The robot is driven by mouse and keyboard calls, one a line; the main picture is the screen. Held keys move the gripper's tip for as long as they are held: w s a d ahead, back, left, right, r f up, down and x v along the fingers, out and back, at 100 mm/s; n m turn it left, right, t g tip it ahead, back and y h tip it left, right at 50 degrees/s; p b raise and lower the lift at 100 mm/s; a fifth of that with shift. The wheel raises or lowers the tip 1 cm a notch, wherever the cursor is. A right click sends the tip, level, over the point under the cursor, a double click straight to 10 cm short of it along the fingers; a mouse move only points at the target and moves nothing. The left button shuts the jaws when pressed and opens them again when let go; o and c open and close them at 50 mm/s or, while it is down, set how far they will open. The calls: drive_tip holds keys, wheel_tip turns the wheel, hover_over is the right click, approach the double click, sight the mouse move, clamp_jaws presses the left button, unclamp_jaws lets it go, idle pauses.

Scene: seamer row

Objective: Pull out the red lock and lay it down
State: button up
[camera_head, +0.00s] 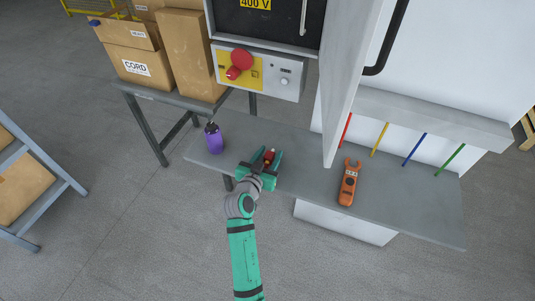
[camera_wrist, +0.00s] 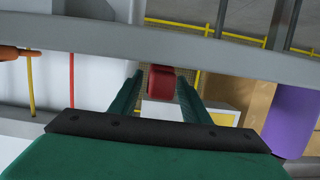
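My gripper (camera_head: 265,158) is over the grey bench, left of its middle. The red lock (camera_head: 269,154) shows between its green fingers, with a small brass-coloured spot. In the wrist view the red lock (camera_wrist: 160,84) sits between the fingertips, a finger on each side, and I see no clear gap. The lock is clear of the switch box (camera_head: 265,76). A red switch handle (camera_head: 241,60) is on the box's yellow plate, with a smaller red part at its lower left. How high the lock is above the bench (camera_head: 310,185) is hard to tell.
A purple bottle (camera_head: 213,138) stands left of my gripper. Cardboard boxes (camera_head: 186,55) stand at the upper left. Bare bench lies between gripper and meter.

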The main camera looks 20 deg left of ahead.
drive_tip(key=shift+d, duration=0.35)
drive_tip(key=shift+s+a, duration=0.1)
drive_tip(key=shift+s, duration=0.25)
drive_tip(key=v, duration=1)
drive_tip(key=shift+w, duration=0.1)
